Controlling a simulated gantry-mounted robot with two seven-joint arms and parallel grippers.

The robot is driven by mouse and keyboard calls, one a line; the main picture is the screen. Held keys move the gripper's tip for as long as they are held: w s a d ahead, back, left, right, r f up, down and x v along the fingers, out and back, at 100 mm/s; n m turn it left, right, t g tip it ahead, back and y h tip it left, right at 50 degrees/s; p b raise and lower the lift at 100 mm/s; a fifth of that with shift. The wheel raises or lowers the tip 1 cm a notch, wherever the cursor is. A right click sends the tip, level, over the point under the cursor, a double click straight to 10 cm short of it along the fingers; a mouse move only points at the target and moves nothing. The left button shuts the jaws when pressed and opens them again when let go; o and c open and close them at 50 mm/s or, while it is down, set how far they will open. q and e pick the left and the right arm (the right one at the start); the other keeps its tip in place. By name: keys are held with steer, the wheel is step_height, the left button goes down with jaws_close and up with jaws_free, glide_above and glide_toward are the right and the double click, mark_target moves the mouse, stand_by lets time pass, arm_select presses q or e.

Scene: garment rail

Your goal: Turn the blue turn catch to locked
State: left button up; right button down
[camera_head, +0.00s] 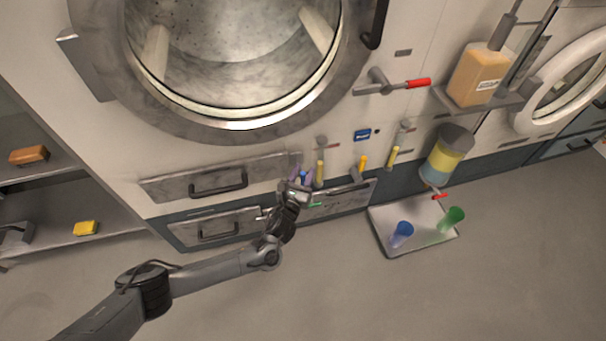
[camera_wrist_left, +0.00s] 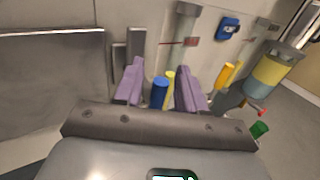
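The blue turn catch shows as a short blue handle (camera_wrist_left: 160,92) in the left wrist view, low on the machine front. In the head view only a small bit of blue (camera_head: 303,177) shows; its base and pointing direction are hidden. My left gripper (camera_head: 302,174) is at the catch. Its purple fingers (camera_wrist_left: 160,84) are apart, one on each side of the blue handle, with visible gaps; I cannot tell how deep the handle sits between them. My right gripper is in neither view.
A yellow handle (camera_head: 319,174) stands close to the right of the gripper, with orange (camera_head: 363,162) and another yellow (camera_head: 392,156) handle further right. Drawers (camera_head: 215,182) lie left. A floor tray (camera_head: 420,243) holds blue and green cups. The floor in front is open.

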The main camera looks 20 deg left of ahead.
arm_select(q)
jaws_close()
stand_by(0.3)
steer(key=n, duration=0.1)
steer(key=n+t+b, duration=0.1)
steer(key=shift+s+a+f+n+t, duration=0.2)
steer(key=shift+s+n+t, duration=0.1)
steer(key=shift+n, duration=0.1)
steer(key=shift+s+a+f+n+t+y+b, duration=0.15)
steer(key=shift+a+f+n+y+b, duration=0.15)
steer(key=shift+n+y+b, duration=2.6)
steer(key=shift+s+a+f+n+t+y+b, duration=0.1)
steer(key=shift+s+a+f+n+y+b, duration=0.25)
steer(key=shift+n+y+b, duration=2.5)
steer(key=shift+a+f+n+t+y+b, duration=0.35)
steer(key=shift+n+y, duration=0.7)
steer(key=shift+n, duration=4)
steer(key=shift+d+f+n+g, duration=0.15)
steer(key=shift+n+g, duration=0.15)
steer(key=shift+g, duration=0.1)
jaws_free()
